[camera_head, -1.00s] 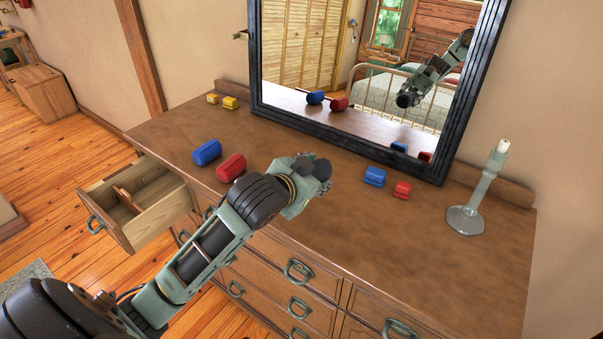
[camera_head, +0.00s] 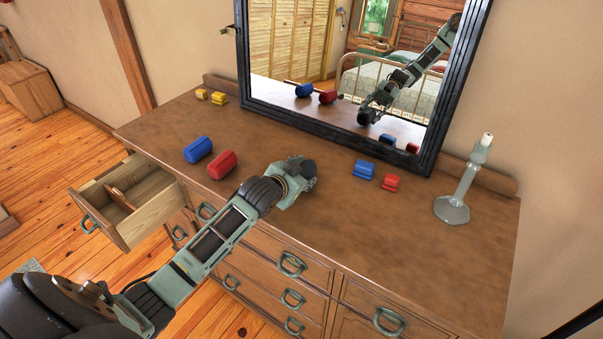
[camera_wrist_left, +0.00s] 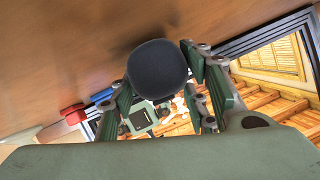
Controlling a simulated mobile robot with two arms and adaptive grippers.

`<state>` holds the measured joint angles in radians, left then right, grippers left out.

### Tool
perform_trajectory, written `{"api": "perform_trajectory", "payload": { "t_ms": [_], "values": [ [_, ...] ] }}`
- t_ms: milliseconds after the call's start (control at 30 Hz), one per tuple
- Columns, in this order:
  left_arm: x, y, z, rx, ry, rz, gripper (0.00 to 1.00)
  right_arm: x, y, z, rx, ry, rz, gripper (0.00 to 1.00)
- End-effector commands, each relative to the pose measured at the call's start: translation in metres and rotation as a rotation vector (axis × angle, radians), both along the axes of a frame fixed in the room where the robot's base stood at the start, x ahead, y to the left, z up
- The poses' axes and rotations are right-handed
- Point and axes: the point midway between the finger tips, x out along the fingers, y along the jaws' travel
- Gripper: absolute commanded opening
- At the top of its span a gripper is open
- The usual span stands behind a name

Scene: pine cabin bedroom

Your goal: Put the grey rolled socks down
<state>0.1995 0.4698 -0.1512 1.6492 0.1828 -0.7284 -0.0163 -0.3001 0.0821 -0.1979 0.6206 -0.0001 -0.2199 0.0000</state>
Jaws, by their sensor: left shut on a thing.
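The grey rolled socks (camera_head: 309,168) are dark and round, at the far end of my left gripper (camera_head: 299,174) over the middle of the dresser top (camera_head: 420,232). In the left wrist view the socks (camera_wrist_left: 158,70) sit between the green finger pads of my left gripper (camera_wrist_left: 160,98), which is shut on them. The wood surface lies close by in that view. I cannot tell whether the socks touch it. My right gripper is not in view.
Blue (camera_head: 198,150) and red (camera_head: 222,165) rolls lie left of the gripper. Smaller blue (camera_head: 363,170) and red (camera_head: 390,183) bundles lie right, yellow ones (camera_head: 218,98) back left. A drawer (camera_head: 125,232) is open.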

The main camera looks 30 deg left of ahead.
Motion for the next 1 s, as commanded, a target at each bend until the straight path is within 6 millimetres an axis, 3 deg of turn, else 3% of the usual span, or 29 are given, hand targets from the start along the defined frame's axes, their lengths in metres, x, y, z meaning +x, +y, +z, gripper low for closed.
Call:
{"api": "perform_trajectory", "payload": {
  "t_ms": [333, 367, 567, 1000],
  "values": [
    [-0.0002, -0.0002, -0.0041, 0.0, 0.0, 0.0, 0.17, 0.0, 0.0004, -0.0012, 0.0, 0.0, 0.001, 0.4],
    [-0.0001, -0.0002, -0.0045, 0.0, 0.0, 0.0, 0.44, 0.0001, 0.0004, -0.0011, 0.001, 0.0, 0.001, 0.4],
    [-0.0002, -0.0003, -0.0039, 0.0, 0.0, 0.0, 0.61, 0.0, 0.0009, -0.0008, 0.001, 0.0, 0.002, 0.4],
    [-0.0038, -0.0005, 0.0006, 0.002, -0.001, -0.001, 0.63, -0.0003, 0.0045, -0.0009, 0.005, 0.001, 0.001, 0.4]
  ]
}}
